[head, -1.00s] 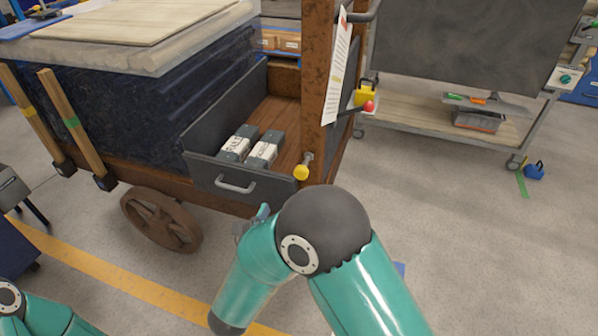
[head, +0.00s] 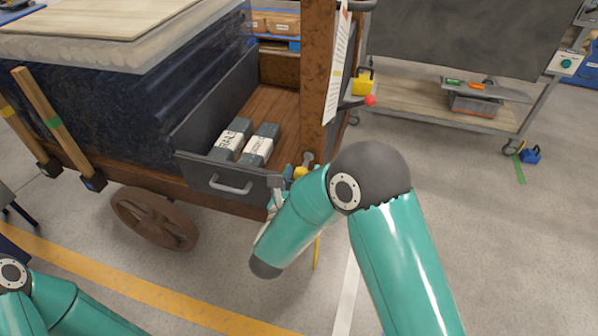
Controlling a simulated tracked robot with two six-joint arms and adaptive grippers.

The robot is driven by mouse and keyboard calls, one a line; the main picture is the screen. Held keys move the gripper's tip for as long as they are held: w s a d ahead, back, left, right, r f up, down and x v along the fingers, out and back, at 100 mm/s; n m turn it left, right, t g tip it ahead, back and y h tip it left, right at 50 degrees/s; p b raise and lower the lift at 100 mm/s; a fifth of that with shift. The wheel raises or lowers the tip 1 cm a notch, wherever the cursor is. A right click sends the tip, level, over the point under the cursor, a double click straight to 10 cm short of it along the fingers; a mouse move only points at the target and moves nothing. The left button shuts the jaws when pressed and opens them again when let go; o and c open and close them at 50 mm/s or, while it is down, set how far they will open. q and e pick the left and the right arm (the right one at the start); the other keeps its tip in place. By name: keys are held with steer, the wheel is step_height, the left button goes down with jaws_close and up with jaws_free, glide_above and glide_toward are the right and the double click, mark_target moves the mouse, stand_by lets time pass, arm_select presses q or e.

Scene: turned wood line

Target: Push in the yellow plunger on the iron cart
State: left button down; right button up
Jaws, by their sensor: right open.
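The iron cart is a rusty brown wheeled cart with a brown post (head: 318,90) at its right front corner. The yellow plunger (head: 300,172) sticks out low on this post on a short metal stem. My right gripper (head: 282,180) is open, close beside the plunger on its left, at the drawer's right front corner. My right forearm hides much of the gripper and the space below the plunger; I cannot tell whether they touch. My left arm shows at the lower left, but its gripper is out of the picture.
An open grey drawer (head: 222,178) holding two labelled boxes juts out left of the plunger. A red-knobbed lever (head: 370,100) and a yellow padlock (head: 363,86) sit right of the post. A metal trolley (head: 430,108) stands behind; the floor at right is mostly clear.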

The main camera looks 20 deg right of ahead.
mark_target(304, 165)
steer(key=shift+a, duration=0.1)
jaws_close()
steer(key=shift+w, duration=0.1)
steer(key=x, duration=0.3)
steer(key=shift+w+b, duration=0.1)
steer(key=shift+b, duration=0.25)
steer(key=shift+r, duration=0.2)
jaws_free()
steer(key=shift+w+f, duration=0.15)
steer(key=v, duration=1.2)
